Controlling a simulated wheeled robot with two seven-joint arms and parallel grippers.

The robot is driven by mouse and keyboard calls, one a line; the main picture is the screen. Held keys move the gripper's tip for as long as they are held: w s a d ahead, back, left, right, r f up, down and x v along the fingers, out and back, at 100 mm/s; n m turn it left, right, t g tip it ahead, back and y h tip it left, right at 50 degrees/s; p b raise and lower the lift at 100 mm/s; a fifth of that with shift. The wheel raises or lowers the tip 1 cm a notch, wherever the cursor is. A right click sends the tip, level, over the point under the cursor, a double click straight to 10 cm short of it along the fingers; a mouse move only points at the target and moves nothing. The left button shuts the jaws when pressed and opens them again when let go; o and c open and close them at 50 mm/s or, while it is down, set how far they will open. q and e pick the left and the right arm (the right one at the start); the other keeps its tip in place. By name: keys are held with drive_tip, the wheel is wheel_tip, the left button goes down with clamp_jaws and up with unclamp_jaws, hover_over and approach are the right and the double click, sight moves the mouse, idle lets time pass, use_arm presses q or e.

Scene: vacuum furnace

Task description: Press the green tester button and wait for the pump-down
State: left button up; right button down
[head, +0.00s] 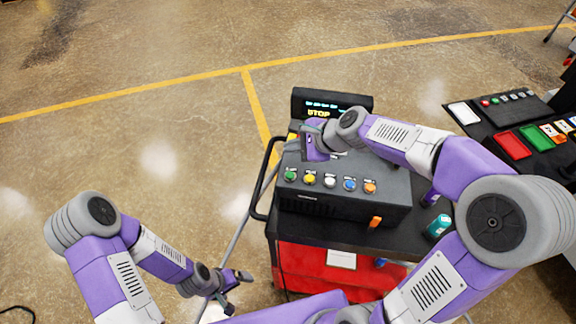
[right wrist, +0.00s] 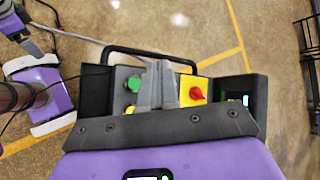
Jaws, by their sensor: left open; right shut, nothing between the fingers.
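The tester is a black box (head: 345,205) on a cart, with a row of coloured buttons along its sloped front. The green button (head: 290,175) is at the left end of the row; it also shows in the right wrist view (right wrist: 133,84), just left of the fingers. The display (head: 332,104) behind it shows a yellow word that looks like STOP. My right gripper (head: 304,146) is above the box, behind the green button; its shut, empty fingers (right wrist: 163,84) show between the green button and a red knob. Contact cannot be seen. My left gripper (head: 237,291) is open, left of the cart.
Yellow, white, blue and orange buttons (head: 369,187) continue the row. The red knob (right wrist: 198,93) sits on a yellow plate. A black handle (head: 262,185) edges the cart's left side. A teal can (head: 438,226) stands at right. Another table with trays (head: 515,144) is further right.

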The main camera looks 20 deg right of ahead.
drive_tip(key=shift+s, duration=0.15)
drive_tip(key=shift+f, duration=0.1)
drive_tip(key=b, duration=0.8)
hover_over(292, 177)
wheel_tip(292, 177, down, 8)
drive_tip(key=shift+r, duration=0.1)
drive_tip(key=shift+f, duration=0.45)
idle(1.1)
drive_tip(key=shift+f+b, duration=0.45)
drive_tip(key=shift+b, duration=0.15)
drive_tip(key=shift+f, duration=0.35)
idle(0.4)
drive_tip(key=shift+r, duration=0.1)
drive_tip(key=shift+r+p, duration=0.55)
drive_tip(key=shift+r, duration=0.15)
